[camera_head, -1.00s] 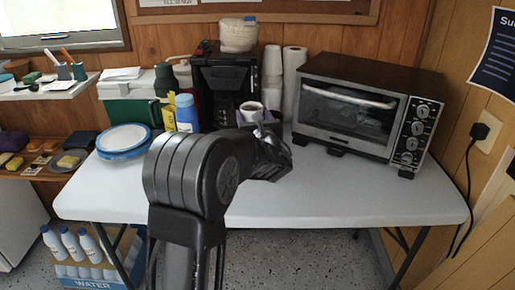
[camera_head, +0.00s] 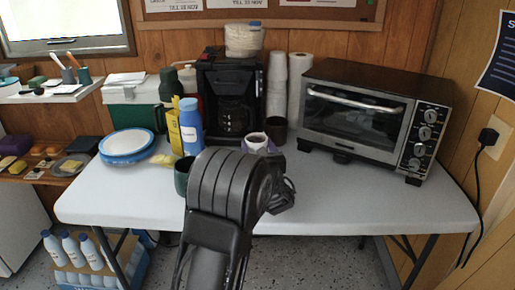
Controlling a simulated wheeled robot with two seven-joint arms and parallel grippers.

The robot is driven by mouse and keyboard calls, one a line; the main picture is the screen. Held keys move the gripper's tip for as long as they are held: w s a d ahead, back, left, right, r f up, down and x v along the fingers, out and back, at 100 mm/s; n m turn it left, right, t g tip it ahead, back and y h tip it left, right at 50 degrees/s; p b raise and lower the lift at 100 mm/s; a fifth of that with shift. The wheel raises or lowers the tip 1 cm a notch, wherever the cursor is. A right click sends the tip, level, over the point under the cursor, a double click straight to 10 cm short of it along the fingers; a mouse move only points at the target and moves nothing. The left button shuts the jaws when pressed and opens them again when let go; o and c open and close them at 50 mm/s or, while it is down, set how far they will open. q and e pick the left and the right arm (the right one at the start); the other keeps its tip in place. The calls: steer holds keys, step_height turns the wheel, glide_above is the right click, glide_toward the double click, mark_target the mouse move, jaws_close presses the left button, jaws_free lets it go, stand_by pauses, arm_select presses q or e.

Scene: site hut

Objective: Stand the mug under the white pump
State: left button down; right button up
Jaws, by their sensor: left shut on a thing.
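A mug (camera_head: 256,138) with a white rim and dark inside, pale lavender lower down, shows just beyond my left wrist, looking upright. My left gripper (camera_head: 275,170) is mostly hidden behind its own arm, and the mug appears held in it; the fingers cannot be made out. At the back left, a dark green flask and a red one (camera_head: 187,84) stand behind the bottles. A pale top on the red one may be the white pump, but it is too small to be sure. My right gripper is not in view.
A dark green mug (camera_head: 183,174) stands left of my arm, partly hidden. A blue bottle (camera_head: 190,126), a yellow box (camera_head: 173,132) and blue-rimmed plates (camera_head: 126,145) stand left. A coffee maker (camera_head: 228,72), dark cup (camera_head: 277,130) and toaster oven (camera_head: 355,120) line the back. The front right table is clear.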

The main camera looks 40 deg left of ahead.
arm_select(q)
steer(key=shift+c, duration=1.9)
jaws_free()
steer(key=shift+r, duration=0.15)
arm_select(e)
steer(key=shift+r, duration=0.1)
arm_select(q)
steer(key=p+v, duration=0.1)
steer(key=v, duration=1.1)
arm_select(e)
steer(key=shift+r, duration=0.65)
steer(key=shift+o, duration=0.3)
